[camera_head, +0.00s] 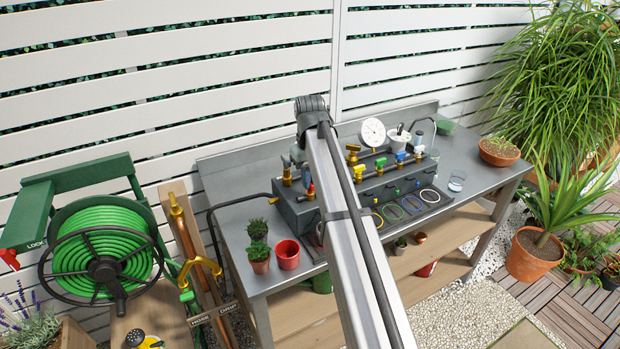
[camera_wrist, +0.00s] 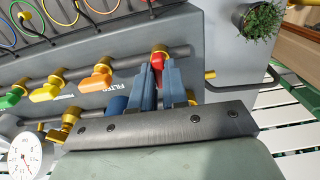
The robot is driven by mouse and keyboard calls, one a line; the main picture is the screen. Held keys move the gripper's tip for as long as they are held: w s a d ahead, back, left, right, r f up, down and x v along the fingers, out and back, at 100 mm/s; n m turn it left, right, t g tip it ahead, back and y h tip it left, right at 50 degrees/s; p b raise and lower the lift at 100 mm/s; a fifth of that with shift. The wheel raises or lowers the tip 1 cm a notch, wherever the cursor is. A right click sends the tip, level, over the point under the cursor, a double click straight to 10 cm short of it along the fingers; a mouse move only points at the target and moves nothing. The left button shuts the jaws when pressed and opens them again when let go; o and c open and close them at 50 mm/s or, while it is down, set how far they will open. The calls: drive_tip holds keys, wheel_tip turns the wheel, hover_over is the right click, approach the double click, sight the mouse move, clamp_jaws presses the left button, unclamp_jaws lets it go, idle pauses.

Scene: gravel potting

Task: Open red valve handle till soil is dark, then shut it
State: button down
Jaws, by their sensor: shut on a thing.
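The red valve handle (camera_wrist: 158,57) is in the wrist view, on a brass fitting at the end of a grey pipe. My gripper (camera_wrist: 158,75) has its two blue-grey fingers closed around this handle, and the fingers hide most of it. In the head view a small red handle (camera_head: 311,189) shows at the left of the valve bench, just beside my arm. My arm covers part of the bench there, and my gripper cannot be made out clearly.
Orange (camera_wrist: 102,80) and yellow (camera_wrist: 46,92) valve handles sit beside the red one. A white dial gauge (camera_head: 373,132) stands behind the pipes. A red pot (camera_head: 288,254) and potted plants (camera_head: 257,229) stand at the table's left. A hose reel (camera_head: 105,250) is further left.

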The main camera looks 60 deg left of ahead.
drive_tip(key=shift+n, duration=0.3)
drive_tip(key=c, duration=1.1)
unclamp_jaws()
drive_tip(key=shift+c, duration=0.2)
wheel_tip(320, 180, up, 14)
drive_tip(key=shift+w+f, duration=0.1)
